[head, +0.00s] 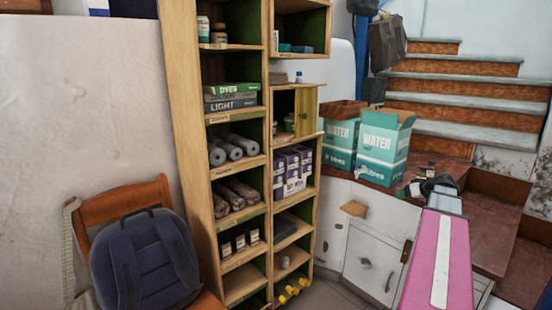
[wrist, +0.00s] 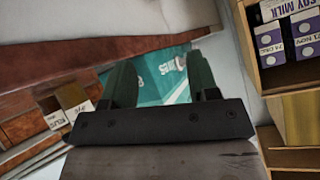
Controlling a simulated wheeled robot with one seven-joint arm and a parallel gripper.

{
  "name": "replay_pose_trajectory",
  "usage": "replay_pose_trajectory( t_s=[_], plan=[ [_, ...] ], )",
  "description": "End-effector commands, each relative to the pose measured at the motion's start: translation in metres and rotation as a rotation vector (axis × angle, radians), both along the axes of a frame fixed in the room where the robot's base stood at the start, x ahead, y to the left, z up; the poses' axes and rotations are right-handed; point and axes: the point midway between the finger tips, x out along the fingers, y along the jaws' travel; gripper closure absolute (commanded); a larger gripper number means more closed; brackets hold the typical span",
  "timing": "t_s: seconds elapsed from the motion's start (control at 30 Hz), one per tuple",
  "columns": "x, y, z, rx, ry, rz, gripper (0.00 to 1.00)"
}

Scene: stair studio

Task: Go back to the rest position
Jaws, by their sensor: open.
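My gripper (wrist: 160,75) shows in the wrist view with its two dark fingers apart. Nothing is held between them. Behind the gap is a teal surface with white lettering, which looks like a water box (wrist: 160,78); its distance from the fingers is hard to tell. In the head view my pink arm with a white stripe reaches up from the lower right, towards the counter. The gripper itself is hard to make out there.
Two teal water boxes (head: 383,143) stand on the red-brown counter (head: 455,172) over white cabinets (head: 372,262). A tall wooden shelf (head: 184,120) holds cartons, rolls and books. A chair (head: 125,204) with a blue backpack (head: 143,262) is at left. Stairs (head: 465,90) rise behind the counter.

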Motion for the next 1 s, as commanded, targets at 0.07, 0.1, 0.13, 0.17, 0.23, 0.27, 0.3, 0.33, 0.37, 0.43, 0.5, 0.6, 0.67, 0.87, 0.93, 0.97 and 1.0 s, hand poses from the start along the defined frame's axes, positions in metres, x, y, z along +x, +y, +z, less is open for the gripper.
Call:
replay_pose_trajectory(
  t_s=[0.07,0.1,0.13,0.17,0.23,0.27,0.3,0.33,0.37,0.43,0.5,0.6,0.67,0.87,0.93,0.97,1.0],
  plan=[
    [-0.005,0.041,-0.026,0.01,0.087,0.009,0.46],
    [-0.007,0.059,-0.038,0.012,0.132,0.008,0.46],
    [-0.009,0.072,-0.046,0.012,0.165,0.008,0.46],
    [-0.011,0.085,-0.055,0.011,0.198,0.006,0.46],
    [-0.018,0.113,-0.075,0.005,0.273,0.001,0.46],
    [-0.022,0.126,-0.083,0.002,0.305,-0.001,0.46],
    [-0.027,0.141,-0.094,-0.005,0.346,-0.005,0.46],
    [-0.031,0.153,-0.101,-0.011,0.376,-0.008,0.46],
    [-0.035,0.164,-0.108,-0.018,0.405,-0.012,0.46],
    [-0.047,0.189,-0.125,-0.038,0.473,-0.024,0.46],
    [-0.059,0.213,-0.141,-0.062,0.535,-0.039,0.46],
    [-0.079,0.244,-0.161,-0.106,0.618,-0.064,0.46],
    [-0.092,0.262,-0.173,-0.135,0.664,-0.08,0.46],
    [-0.136,0.31,-0.204,-0.251,0.783,-0.147,0.46],
    [-0.149,0.321,-0.211,-0.286,0.808,-0.17,0.46],
    [-0.154,0.325,-0.213,-0.302,0.816,-0.178,0.46],
    [-0.159,0.33,-0.216,-0.318,0.826,-0.19,0.46]
  ],
)
